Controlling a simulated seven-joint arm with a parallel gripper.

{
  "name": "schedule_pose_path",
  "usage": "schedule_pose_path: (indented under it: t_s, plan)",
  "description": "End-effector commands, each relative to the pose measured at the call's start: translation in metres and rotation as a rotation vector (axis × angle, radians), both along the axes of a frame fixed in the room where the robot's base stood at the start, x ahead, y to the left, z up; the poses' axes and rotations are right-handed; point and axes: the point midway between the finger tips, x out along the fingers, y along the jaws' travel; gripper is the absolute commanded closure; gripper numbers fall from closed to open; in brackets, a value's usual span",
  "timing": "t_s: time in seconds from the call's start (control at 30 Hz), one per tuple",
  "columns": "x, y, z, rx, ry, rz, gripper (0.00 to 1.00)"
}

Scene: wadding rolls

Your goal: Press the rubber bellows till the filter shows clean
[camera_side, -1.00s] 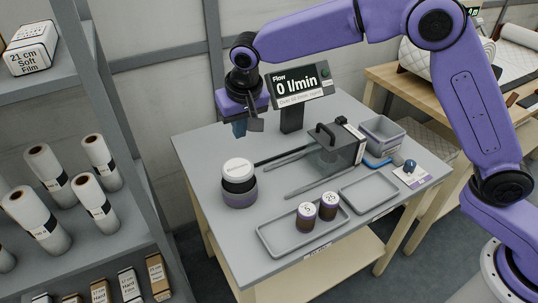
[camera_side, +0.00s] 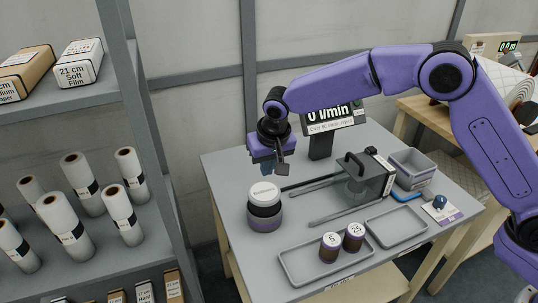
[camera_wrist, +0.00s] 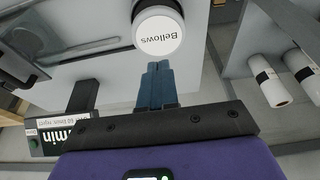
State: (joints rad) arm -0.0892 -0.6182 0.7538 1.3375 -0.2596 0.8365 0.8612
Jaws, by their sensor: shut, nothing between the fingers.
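The bellows (camera_side: 264,207) stands upright on the left of the grey table, with a white cap, a black middle and a purple base. Its cap, lettered "Bellows", also shows at the top of the wrist view (camera_wrist: 158,36). My gripper (camera_side: 268,168) is shut and empty, with blue fingers pointing down just above the cap. In the wrist view the fingertips (camera_wrist: 157,66) sit beside the cap's edge; a gap seems to remain. A flow display (camera_side: 332,117) behind reads 0 l/min. I cannot make out which part is the filter.
A dark clamp device (camera_side: 372,174) with a handle and rails stands right of the bellows. Two brown jars (camera_side: 330,247) stand on a grey tray (camera_side: 295,272) in front.

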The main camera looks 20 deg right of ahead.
Motion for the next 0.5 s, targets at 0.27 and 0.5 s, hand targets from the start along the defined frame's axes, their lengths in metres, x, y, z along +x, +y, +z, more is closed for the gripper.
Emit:
schedule_pose_path:
  t_s: [0.27, 0.5]
  plan:
    - [0.009, 0.000, -0.047, -0.002, 0.002, 0.000, 1.00]
    - [0.010, 0.000, -0.067, 0.000, 0.000, 0.000, 1.00]
